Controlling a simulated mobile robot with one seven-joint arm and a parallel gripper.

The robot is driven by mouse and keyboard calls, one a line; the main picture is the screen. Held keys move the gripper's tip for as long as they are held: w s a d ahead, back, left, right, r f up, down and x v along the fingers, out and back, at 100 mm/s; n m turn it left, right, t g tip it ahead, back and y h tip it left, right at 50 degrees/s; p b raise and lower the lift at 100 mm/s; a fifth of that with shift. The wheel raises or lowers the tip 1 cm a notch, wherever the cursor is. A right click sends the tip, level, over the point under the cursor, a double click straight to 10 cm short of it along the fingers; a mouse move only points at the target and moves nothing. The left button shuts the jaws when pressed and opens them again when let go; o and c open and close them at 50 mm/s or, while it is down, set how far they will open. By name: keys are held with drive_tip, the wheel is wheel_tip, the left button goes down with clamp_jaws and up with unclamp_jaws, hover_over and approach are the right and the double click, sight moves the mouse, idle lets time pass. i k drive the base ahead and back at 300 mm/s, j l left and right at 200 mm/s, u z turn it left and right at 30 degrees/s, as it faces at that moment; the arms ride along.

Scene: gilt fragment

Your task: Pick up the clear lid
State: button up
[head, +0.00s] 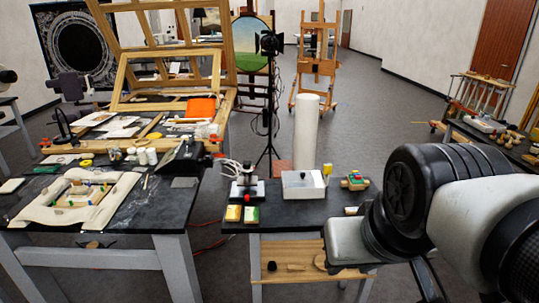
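I cannot single out a clear lid for certain in the head view. A small white box (303,185) stands on the small dark table (285,214) in the middle, and its top is too small to show whether a clear lid lies on it. My arm fills the lower right of the view, in front of the right end of this table. My gripper's fingers cannot be made out.
Yellow and green packets (242,214) and a small device (246,186) sit left of the box; a colourful block (355,181) sits right. A white cylinder (306,130) rises behind. A cluttered dark workbench (150,212) stands left. Open floor (400,110) lies beyond.

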sight(312, 179)
drive_tip(key=i+j, duration=0.15)
drive_tip(key=i, duration=0.6)
drive_tip(key=i+j, duration=0.15)
drive_tip(key=i, duration=0.6)
